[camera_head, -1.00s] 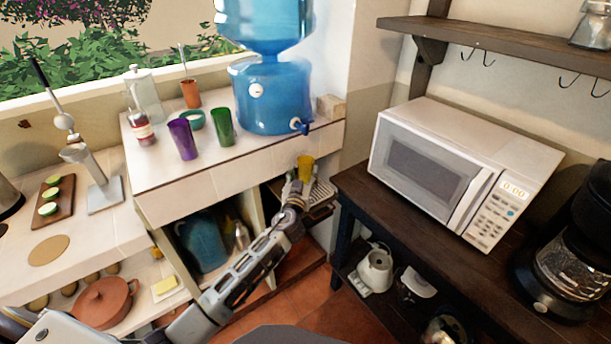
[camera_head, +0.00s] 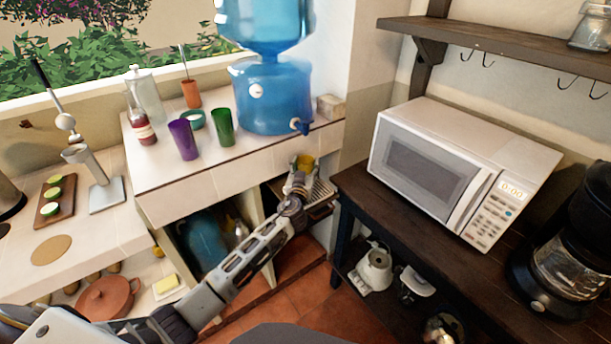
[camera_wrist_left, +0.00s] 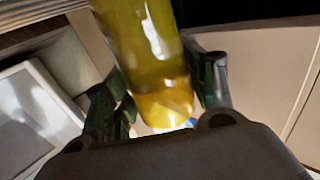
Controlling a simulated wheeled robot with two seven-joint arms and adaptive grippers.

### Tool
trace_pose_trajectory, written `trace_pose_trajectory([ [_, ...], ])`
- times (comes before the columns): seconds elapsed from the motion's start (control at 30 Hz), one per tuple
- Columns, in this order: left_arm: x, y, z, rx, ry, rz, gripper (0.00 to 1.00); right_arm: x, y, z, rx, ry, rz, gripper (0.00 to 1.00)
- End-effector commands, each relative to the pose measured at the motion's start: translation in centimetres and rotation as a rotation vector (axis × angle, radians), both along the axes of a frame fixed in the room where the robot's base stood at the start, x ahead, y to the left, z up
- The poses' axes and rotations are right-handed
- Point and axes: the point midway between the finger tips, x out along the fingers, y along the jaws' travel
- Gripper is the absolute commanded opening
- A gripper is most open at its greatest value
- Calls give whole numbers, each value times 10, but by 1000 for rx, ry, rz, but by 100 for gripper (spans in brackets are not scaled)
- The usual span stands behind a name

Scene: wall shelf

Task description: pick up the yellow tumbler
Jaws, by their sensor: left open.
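My right gripper is not in view.
The blue water dispenser (camera_head: 272,95) stands above on the tiled counter (camera_head: 240,161), with a purple cup (camera_head: 183,140) and a green cup (camera_head: 223,127). A dark table with a microwave (camera_head: 455,170) is to the right.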

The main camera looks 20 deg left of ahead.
Motion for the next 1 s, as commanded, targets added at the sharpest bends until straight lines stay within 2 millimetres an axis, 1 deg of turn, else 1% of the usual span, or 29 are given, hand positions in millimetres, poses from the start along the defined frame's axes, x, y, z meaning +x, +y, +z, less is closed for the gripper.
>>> trace_pose_trajectory([
  [0.13, 0, 0, 0, 0, 0, 0, 55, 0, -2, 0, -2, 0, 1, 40],
  [0.47, 0, 0, 1, 0, -2, 0, 12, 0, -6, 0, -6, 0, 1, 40],
  [0.5, 0, 0, 1, 0, -2, 0, 11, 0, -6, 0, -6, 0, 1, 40],
  [1.0, 2, 1, 2, -1, -2, 0, 11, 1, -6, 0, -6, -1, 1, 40],
])
